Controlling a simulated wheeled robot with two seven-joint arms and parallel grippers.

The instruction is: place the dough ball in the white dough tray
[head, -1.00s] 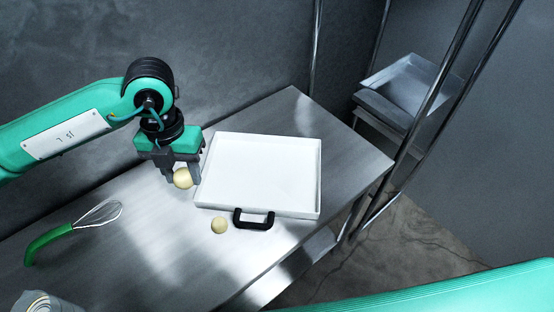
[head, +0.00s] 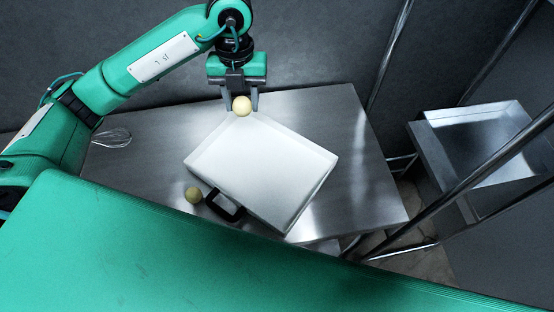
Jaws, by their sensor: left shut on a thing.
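My left gripper (head: 242,103) is shut on a pale yellow dough ball (head: 242,106), which sits between its two grey fingers. The ball shows at the far corner of the white dough tray (head: 262,168), and I cannot tell how high above the tray or table it is. The tray lies on the metal table, appears empty, and has a black handle (head: 225,208) on its near-left side. A second dough ball (head: 194,195) lies on the table left of the handle. My right gripper is not in view.
The steel table (head: 365,190) has free room right of the tray. A whisk (head: 112,137) lies at the left, partly hidden by my arm. Another metal tray (head: 485,140) stands on a rack at the right, behind metal poles. My own green body covers the lower foreground.

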